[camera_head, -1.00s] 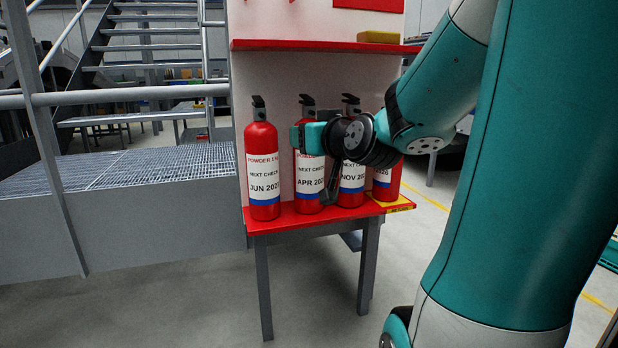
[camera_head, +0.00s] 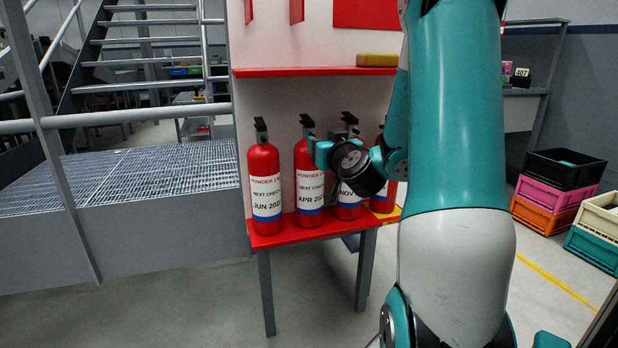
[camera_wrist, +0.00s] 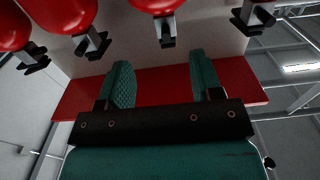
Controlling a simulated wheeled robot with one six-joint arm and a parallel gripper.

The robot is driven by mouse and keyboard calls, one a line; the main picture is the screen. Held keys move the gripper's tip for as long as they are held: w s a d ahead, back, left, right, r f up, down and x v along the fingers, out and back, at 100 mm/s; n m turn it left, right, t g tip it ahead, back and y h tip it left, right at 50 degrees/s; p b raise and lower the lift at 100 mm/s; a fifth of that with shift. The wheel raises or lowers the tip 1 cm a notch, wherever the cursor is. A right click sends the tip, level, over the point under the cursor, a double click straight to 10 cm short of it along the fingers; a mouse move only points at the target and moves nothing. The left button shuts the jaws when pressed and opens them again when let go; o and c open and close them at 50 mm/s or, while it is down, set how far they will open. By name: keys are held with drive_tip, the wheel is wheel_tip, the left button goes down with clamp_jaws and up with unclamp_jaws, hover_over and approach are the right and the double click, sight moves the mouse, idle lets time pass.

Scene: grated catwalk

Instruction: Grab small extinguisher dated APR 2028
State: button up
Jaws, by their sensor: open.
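The extinguisher labelled APR 202-something (camera_head: 308,160) stands upright on the lower red shelf, second from left; its last digit is unreadable. Beside it stand the JUN extinguisher (camera_head: 264,162) on the left, the NOV extinguisher (camera_head: 348,212) and a fourth extinguisher (camera_head: 387,207) on the right, both partly hidden by my arm. My gripper (camera_head: 326,160) is open near the upper right side of the APR one, in front of the NOV one. In the upside-down wrist view, my open fingers (camera_wrist: 162,82) have one red extinguisher (camera_wrist: 155,5) roughly centred beyond them; nothing is gripped.
The upper red shelf (camera_head: 310,71) holds a yellow block (camera_head: 378,60) and overhangs the extinguishers. Neighbouring extinguishers stand close. A grated catwalk (camera_head: 130,170) with railings (camera_head: 120,119) is at left. Stacked crates (camera_head: 555,195) stand at right. The floor before the shelf is clear.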

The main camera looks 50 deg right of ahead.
sight(311, 131)
drive_tip(key=p+x, duration=0.3)
drive_tip(key=x, duration=0.1)
drive_tip(key=shift+r, duration=0.25)
drive_tip(key=shift+w+d+f+p, duration=0.2)
drive_tip(key=shift+w+d+p, duration=0.15)
drive_tip(key=shift+w+p, duration=0.25)
drive_tip(key=shift+w+d+r+p, duration=0.1)
drive_tip(key=shift+w+r+p, duration=0.25)
drive_tip(key=shift+p, duration=0.6)
drive_tip(key=p+x, duration=0.3)
drive_tip(key=p, duration=0.2)
drive_tip(key=shift+w, duration=0.35)
drive_tip(key=shift+w+d+f+p, duration=0.15)
drive_tip(key=shift+w+f+p, duration=0.15)
drive_tip(key=shift+w, duration=0.05)
clamp_jaws()
drive_tip(key=shift+d+r, duration=0.1)
drive_tip(key=shift+r, duration=0.1)
